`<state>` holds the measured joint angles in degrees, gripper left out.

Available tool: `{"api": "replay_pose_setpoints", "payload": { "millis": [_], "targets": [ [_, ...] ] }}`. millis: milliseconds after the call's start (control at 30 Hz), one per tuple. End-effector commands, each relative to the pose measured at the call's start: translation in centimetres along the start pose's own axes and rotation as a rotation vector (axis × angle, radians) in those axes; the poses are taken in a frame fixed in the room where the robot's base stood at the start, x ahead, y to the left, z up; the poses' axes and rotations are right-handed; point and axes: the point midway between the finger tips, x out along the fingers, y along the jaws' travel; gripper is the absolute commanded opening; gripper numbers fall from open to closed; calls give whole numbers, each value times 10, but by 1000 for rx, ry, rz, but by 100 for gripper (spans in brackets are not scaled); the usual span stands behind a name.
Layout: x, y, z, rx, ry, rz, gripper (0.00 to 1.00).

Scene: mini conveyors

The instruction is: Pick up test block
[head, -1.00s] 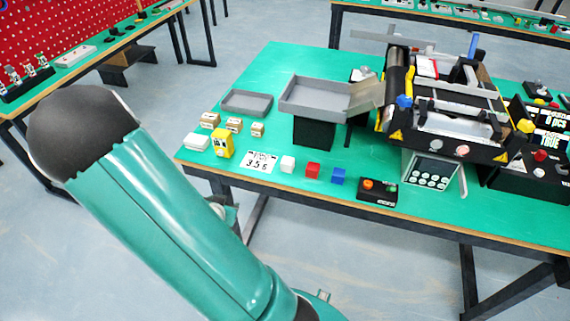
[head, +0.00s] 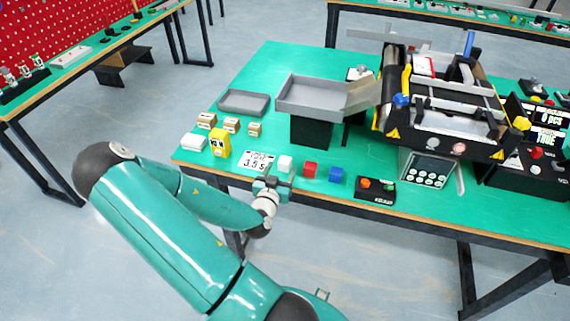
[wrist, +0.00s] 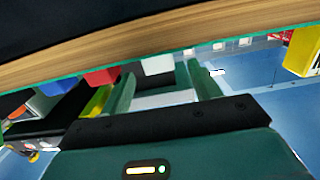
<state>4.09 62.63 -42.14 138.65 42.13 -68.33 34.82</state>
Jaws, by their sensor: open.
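Three small cubes stand in a row near the table's front edge: a white cube (head: 285,164), a red cube (head: 310,170) and a blue cube (head: 336,175). I cannot tell which one is the test block. My gripper (head: 272,182) is open and empty at the front edge, just on the near side of the white cube. In the wrist view, the white cube (wrist: 158,65) shows between the two fingers of my gripper (wrist: 160,78), ahead of them and apart. The red cube (wrist: 101,76) and blue cube (wrist: 58,85) are to its left there.
A printed card (head: 257,160) lies left of the white cube. A yellow block (head: 219,144) and small boxes (head: 206,120) stand farther left. A button box (head: 375,189) is right of the blue cube. The conveyor machine (head: 440,110) and raised grey tray (head: 310,97) stand behind.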

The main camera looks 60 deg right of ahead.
Motion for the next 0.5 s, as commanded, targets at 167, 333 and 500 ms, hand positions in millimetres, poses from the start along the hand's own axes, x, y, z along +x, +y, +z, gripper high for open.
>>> {"api": "replay_pose_setpoints", "payload": {
  "millis": [167,333,500],
  "targets": [
    [17,0,0,-1,0,1,62],
    [35,1,-1,-1,0,0,62],
    [60,1,-1,-1,-1,1,62]
  ]
}}
